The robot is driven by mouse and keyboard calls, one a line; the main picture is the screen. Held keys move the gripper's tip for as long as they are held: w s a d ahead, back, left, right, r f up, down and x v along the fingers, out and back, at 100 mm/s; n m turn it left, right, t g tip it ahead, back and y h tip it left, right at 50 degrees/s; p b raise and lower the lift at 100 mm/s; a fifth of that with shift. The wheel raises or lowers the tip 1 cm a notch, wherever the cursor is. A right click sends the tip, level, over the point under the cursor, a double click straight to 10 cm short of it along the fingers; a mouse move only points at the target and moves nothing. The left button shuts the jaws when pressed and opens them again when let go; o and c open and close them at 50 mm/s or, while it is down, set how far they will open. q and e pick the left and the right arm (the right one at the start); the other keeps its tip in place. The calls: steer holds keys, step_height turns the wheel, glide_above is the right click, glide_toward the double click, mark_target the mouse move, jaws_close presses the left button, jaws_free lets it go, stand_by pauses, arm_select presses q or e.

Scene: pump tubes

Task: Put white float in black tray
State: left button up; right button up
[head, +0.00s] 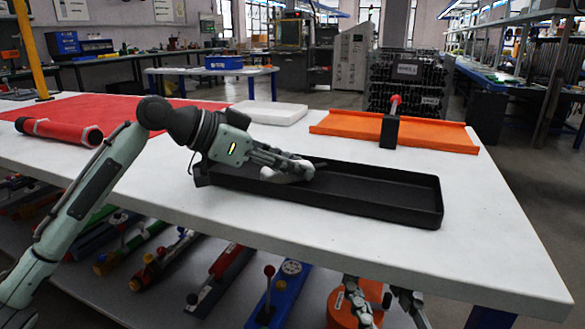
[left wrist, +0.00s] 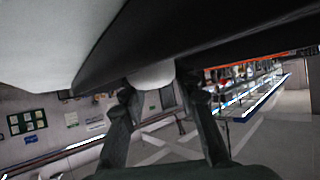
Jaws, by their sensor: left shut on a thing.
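The long black tray (head: 400,197) lies on the white table, right of the middle in the head view. My left gripper (head: 287,168) reaches in from the left, over the tray's left part. It is shut on the white float (head: 290,176), a small pale rounded piece that its fingers partly hide. In the left wrist view the white float (left wrist: 152,75) shows between the fingertips, near a dark tray wall (left wrist: 125,55). I cannot tell whether the float touches the tray floor. My right gripper (head: 383,300) is low at the bottom edge, fingers apart and empty, in front of the table.
An orange tray (head: 440,135) with a black block and red-tipped handle (head: 391,125) lies behind. A white slab (head: 270,112), a red mat (head: 120,108) and a red tube (head: 58,131) are further left. Several coloured parts lie on the shelf below. The table's front right is clear.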

steer(key=shift+r, duration=0.15)
arm_select(q)
steer(key=shift+f, duration=0.15)
steer(key=o, duration=1.2)
steer(key=shift+f, duration=0.1)
steer(key=shift+c, duration=0.2)
steer(key=shift+r, duration=0.2)
steer(key=p+v, duration=0.1)
steer(key=v, duration=1.1)
arm_select(e)
steer(key=f, duration=0.1)
steer(key=d+f+g, duration=0.1)
steer(key=f+g+h, duration=0.1)
steer(key=f, duration=0.1)
steer(key=shift+w+d, duration=0.25)
steer(key=shift+d, duration=0.05)
